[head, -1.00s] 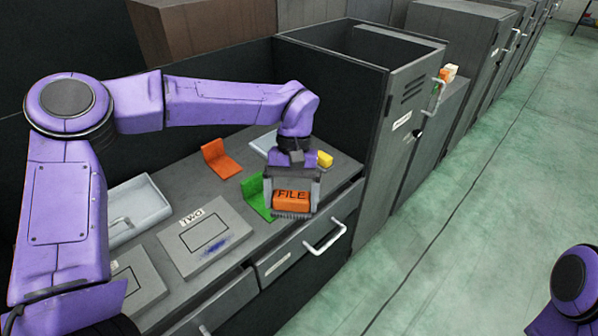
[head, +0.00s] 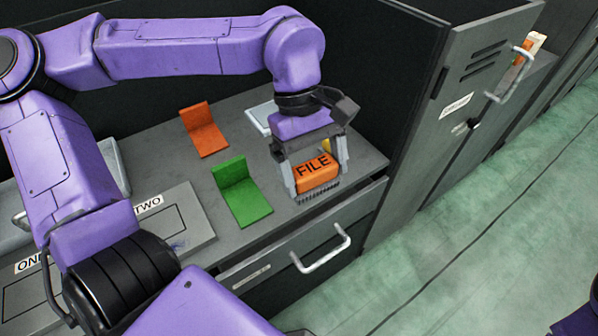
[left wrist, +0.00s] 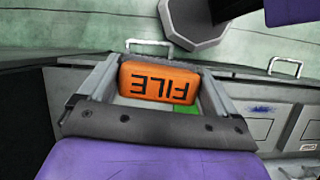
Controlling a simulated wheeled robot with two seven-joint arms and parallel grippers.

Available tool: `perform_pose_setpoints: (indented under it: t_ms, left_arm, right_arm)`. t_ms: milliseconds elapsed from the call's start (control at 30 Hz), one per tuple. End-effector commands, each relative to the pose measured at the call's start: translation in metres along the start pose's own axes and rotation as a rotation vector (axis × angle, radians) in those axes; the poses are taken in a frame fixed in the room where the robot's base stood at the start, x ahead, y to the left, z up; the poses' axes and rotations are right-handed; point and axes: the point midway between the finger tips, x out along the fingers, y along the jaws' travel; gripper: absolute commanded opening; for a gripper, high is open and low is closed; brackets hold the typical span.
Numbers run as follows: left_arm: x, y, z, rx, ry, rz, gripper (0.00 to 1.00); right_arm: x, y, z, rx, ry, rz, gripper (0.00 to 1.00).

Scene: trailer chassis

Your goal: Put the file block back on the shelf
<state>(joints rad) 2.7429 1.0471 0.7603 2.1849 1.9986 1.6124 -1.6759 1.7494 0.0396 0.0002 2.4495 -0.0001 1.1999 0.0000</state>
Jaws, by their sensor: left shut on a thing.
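The file block (head: 315,174) is orange with black FILE lettering. My left gripper (head: 318,184) is shut on it, one finger on each side, above the right part of the grey worktop (head: 247,243) near its front edge. In the left wrist view the block (left wrist: 158,81) sits between the two fingers, its lettering upside down. A green L-shaped bookend (head: 240,191) stands left of the gripper, apart from it. An orange L-shaped bookend (head: 203,130) stands farther back. Which surface is the shelf is unclear. My right gripper is out of view.
A tall grey cabinet (head: 425,130) rises right of the worktop. A drawer handle (head: 322,250) juts out in front. A yellow thing (head: 327,146) is partly hidden behind my gripper. Plates labelled ONE (head: 30,266) and TWO (head: 150,206) lie at left.

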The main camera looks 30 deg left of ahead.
Motion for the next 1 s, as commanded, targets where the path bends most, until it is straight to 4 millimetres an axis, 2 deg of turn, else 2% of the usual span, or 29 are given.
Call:
perform_pose_setpoints:
  t_ms: [33, 167, 433, 600, 833, 1000]
  left_arm:
    - [0.006, 0.0, -0.001, -0.034, -0.001, 0.012, 0.63]
    - [0.004, 0.01, -0.017, -0.088, -0.008, 0.014, 0.63]
    - [0.007, 0.031, -0.104, -0.092, -0.006, 0.005, 0.63]
    - [0.033, 0.037, -0.144, -0.087, -0.007, 0.004, 0.63]
    - [0.051, 0.041, -0.172, -0.086, -0.007, 0.003, 0.63]
    - [0.074, 0.04, -0.179, -0.083, -0.006, 0.005, 0.63]
  right_arm:
    - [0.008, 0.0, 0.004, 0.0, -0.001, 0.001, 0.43]
    - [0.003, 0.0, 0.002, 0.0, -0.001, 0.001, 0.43]
    - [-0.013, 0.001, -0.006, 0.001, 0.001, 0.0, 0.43]
    - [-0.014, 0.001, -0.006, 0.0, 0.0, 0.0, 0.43]
    - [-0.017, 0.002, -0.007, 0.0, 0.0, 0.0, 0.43]
    - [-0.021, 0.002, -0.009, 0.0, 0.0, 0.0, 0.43]
